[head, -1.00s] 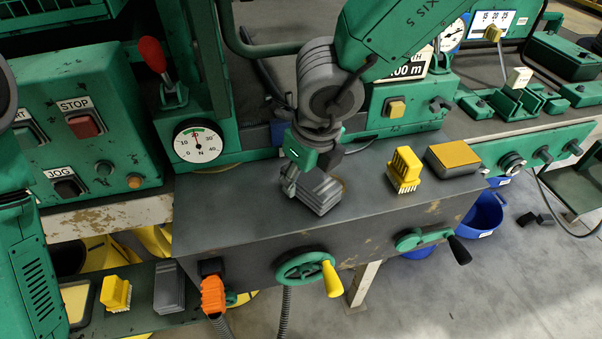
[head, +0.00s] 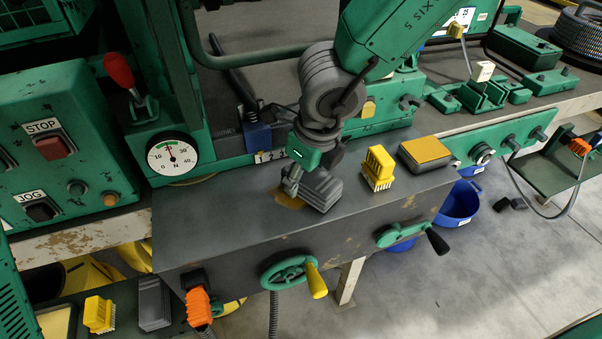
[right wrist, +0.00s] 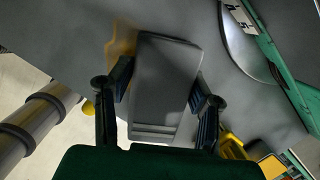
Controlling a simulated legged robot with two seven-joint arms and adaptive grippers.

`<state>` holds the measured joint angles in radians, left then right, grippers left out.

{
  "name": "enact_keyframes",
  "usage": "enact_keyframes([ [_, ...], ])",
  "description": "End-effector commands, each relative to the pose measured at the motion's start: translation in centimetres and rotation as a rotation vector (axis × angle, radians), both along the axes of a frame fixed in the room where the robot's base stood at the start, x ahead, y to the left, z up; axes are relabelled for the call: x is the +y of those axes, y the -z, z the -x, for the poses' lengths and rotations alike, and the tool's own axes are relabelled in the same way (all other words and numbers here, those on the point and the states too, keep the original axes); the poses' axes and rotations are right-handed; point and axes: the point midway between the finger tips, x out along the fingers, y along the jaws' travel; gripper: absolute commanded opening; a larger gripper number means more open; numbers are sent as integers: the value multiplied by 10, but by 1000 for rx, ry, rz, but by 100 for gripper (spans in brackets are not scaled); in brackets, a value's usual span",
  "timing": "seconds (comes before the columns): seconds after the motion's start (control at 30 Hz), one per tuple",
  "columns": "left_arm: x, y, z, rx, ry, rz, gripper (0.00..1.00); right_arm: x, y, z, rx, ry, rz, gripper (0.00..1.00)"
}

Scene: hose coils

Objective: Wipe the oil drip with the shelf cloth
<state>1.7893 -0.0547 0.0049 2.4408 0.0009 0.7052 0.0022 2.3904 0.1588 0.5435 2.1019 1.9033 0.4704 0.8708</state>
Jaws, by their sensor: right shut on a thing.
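My right gripper (head: 313,172) is shut on a grey folded cloth (head: 323,191) on the dark top of the machine bed. The oil drip (head: 289,198) shows as an amber-brown stain just left of the cloth, partly hidden by the cloth and a finger. In the right wrist view, the cloth (right wrist: 165,80) sits between both fingers, and the amber stain (right wrist: 122,40) shows along its upper left edge. I cannot tell how much stain lies under the cloth. My left gripper is not in view.
A yellow brush (head: 379,168) and a yellow-topped grey block (head: 425,153) stand right of the cloth. A handwheel (head: 285,271) and a crank (head: 400,235) stick out from the front face. Another grey folded stack (head: 154,303) and yellow brush (head: 99,314) lie on the lower shelf.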

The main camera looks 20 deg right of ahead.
Motion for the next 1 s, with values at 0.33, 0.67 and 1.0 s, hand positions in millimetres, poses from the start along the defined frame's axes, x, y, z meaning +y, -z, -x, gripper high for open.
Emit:
enact_keyframes([
  [0.33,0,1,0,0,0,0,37,0,2,0,0,0,0,9],
  [0.67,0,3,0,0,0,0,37,0,4,0,0,0,-1,9],
  [1.0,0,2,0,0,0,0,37,-2,6,0,1,0,1,9],
])
